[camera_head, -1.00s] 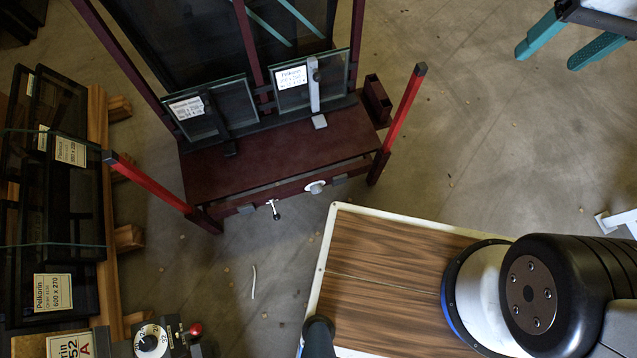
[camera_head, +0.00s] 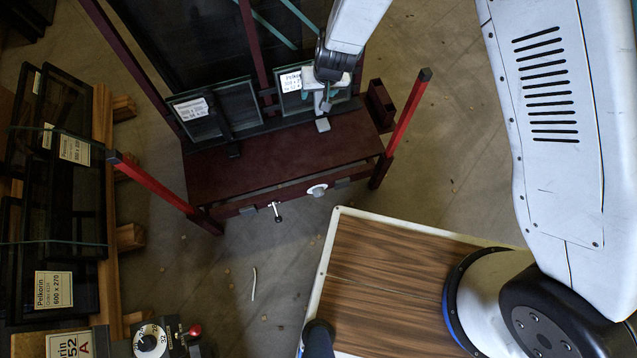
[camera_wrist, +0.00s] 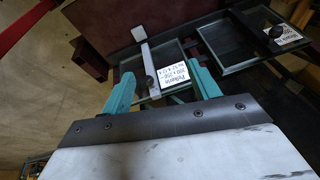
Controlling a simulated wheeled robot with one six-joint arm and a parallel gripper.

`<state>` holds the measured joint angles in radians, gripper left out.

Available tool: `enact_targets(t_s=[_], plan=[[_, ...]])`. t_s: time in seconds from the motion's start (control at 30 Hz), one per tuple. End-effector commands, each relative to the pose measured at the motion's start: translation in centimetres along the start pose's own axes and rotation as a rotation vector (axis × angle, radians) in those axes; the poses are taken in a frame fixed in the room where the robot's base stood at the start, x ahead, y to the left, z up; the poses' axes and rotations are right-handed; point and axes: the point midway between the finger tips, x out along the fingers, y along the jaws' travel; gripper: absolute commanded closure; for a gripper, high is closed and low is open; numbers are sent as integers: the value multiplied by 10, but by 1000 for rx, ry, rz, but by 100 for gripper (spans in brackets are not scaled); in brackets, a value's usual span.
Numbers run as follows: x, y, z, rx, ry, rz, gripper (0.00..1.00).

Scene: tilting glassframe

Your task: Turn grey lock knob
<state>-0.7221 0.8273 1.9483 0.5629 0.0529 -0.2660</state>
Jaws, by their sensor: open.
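A round pale grey knob (camera_head: 317,189) sits on the front rail of the dark red tilting frame (camera_head: 270,165). I cannot tell whether it is the lock knob the task names. A small silver lever (camera_head: 275,210) hangs from the same rail, left of it. My gripper (camera_head: 322,97) is over the right-hand labelled glass pane (camera_head: 290,82), well above and behind the grey knob in the picture. In the wrist view my gripper (camera_wrist: 163,76) shows two teal fingers apart with nothing between them. A grey upright bar (camera_wrist: 149,65) stands at that pane, beyond the fingers.
A second labelled pane (camera_head: 236,105) stands to the left. Red posts (camera_head: 407,115) rise at the frame's front corners. A rack of dark panes (camera_head: 68,200) is at the left. A wood-topped surface (camera_head: 385,275) lies in front. Floor is open at right.

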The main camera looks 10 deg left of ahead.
Motion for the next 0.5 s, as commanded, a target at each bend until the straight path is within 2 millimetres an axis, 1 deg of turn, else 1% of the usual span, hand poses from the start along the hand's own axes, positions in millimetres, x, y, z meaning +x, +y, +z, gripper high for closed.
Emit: enact_targets(t_s=[0.03, 0.07, 0.1, 0.17, 0.2, 0.27, 0.3, 0.37, 0.4, 0.5], plan=[[35, -10, 19, -20, -7, 17, 39], [53, -15, 27, -30, -3, 27, 39], [76, -21, 40, -44, 2, 40, 39], [110, -27, 61, -67, 9, 63, 39], [132, -30, 77, -83, 14, 80, 39], [164, -33, 102, -108, 24, 107, 39], [184, -34, 120, -125, 30, 127, 39], [211, -32, 148, -153, 41, 157, 39], [228, -30, 166, -173, 47, 177, 39], [262, -21, 206, -216, 68, 222, 39]])
